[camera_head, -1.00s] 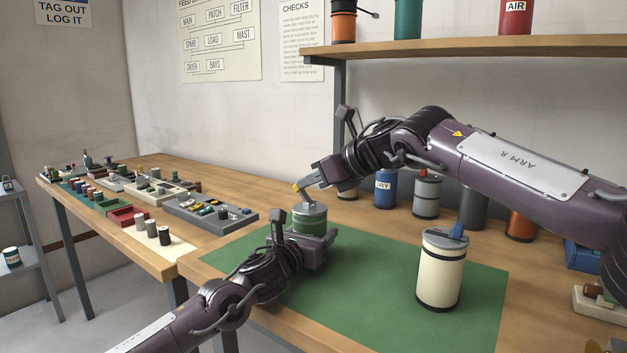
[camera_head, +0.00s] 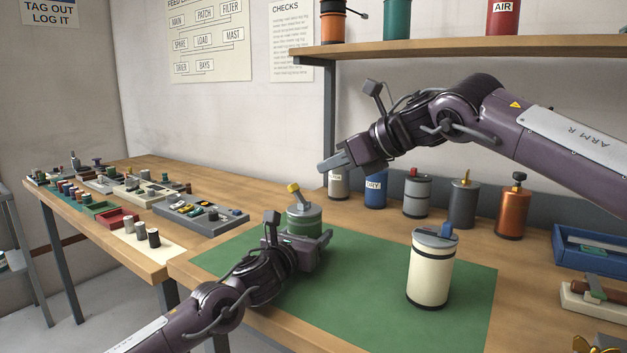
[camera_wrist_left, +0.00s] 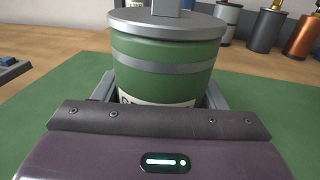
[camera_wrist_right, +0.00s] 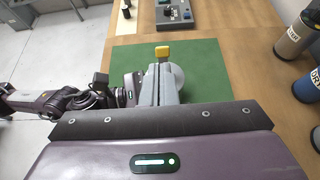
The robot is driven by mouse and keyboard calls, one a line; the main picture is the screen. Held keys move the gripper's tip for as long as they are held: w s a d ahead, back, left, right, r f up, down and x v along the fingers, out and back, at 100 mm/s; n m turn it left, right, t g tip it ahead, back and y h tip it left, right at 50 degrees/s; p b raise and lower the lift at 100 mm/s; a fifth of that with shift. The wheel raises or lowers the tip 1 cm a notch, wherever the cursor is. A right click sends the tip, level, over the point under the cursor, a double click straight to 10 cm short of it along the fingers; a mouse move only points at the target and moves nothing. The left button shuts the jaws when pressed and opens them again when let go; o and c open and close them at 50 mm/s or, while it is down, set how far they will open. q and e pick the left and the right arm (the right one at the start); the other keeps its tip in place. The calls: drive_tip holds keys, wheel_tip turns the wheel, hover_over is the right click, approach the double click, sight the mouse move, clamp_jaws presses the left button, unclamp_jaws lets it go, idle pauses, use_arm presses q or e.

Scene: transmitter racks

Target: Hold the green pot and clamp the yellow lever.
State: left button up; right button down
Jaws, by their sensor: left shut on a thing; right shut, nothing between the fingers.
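The green pot (camera_head: 304,221) stands on the green mat (camera_head: 375,285), with a grey lid and a grey lever whose tip is yellow (camera_head: 293,187). In the head view the lever leans up and to the left. My left gripper (camera_head: 318,243) is shut around the body of the green pot (camera_wrist_left: 165,70), low on its side. My right gripper (camera_head: 328,166) is shut and empty, above and to the right of the lever, apart from it. In the right wrist view the yellow tip (camera_wrist_right: 164,52) shows just beyond the shut fingers (camera_wrist_right: 160,85), which hide part of the lid.
A cream canister (camera_head: 430,275) with a blue lever stands right of the pot. Several canisters (camera_head: 417,195) line the back beneath a shelf (camera_head: 450,46). A blue tray (camera_head: 595,250) is at the right. The mat's front middle is clear.

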use_arm(q)
drive_tip(key=shift+a, duration=0.15)
use_arm(e)
drive_tip(key=r+v, duration=0.1)
drive_tip(key=v, duration=0.5)
drive_tip(key=shift+a, duration=0.15)
drive_tip(key=shift+w+r, duration=0.15)
use_arm(q)
drive_tip(key=o, duration=1.3)
drive_tip(key=shift+o, duration=0.2)
